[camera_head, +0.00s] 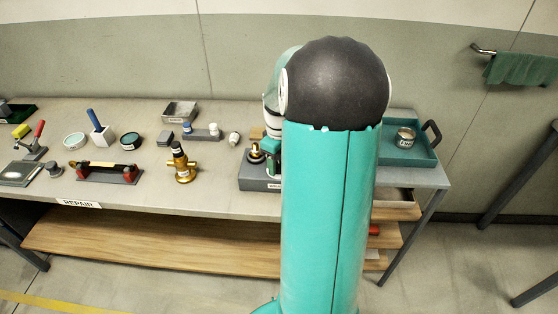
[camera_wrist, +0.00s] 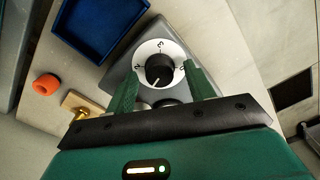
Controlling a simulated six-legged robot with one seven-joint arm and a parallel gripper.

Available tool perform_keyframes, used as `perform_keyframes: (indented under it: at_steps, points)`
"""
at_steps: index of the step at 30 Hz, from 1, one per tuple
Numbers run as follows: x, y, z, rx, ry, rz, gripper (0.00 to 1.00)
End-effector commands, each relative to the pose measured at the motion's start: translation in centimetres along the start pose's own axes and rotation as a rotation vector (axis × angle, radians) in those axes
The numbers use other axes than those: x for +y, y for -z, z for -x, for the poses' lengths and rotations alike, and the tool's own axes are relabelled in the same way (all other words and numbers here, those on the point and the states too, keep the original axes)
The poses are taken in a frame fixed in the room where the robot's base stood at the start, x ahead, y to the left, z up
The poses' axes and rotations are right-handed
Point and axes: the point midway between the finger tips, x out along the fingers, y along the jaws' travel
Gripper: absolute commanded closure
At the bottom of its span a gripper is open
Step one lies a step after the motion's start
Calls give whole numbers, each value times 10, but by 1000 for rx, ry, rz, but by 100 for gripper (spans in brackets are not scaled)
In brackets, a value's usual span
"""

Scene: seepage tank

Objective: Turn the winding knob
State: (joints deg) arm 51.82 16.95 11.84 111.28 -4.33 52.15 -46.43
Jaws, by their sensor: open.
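In the wrist view the winding knob (camera_wrist: 159,70) is a round black knob with a white pointer line. It sits at the middle of a white dial (camera_wrist: 149,48) with numbers, on a grey housing (camera_wrist: 122,73). My gripper (camera_wrist: 161,68) is open. Its two green fingers stand to the left and right of the knob, with gaps visible between them and it. Whether the fingertips reach down to the knob's height I cannot tell. In the head view my teal arm hides the knob and dial; only the left part of a grey box (camera_head: 257,184) shows beside it.
The wrist view shows a blue tray (camera_wrist: 101,27), an orange ring (camera_wrist: 46,84) and a brass piece (camera_wrist: 78,103) near the housing. In the head view a brass valve (camera_head: 181,165) stands left of my arm, and a teal tray (camera_head: 412,152) holding a tin is at right.

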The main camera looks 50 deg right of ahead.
Motion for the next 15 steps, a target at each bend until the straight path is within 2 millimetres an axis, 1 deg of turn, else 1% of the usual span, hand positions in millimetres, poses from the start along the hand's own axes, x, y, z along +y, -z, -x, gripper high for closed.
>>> perform_keyframes:
  at_steps: [6, 7, 8, 9, 13, 15]
  points:
    - [0, 0, 0, 0, 0, 0, 47]
    - [0, 0, 0, 0, 0, 0, 50]
    - [0, 0, 0, 0, 0, 0, 56]
    - [0, 0, 0, 0, 0, 0, 64]
    - [0, 0, 0, 0, 0, 0, 90]
    - [0, 0, 0, -1, 0, 0, 91]
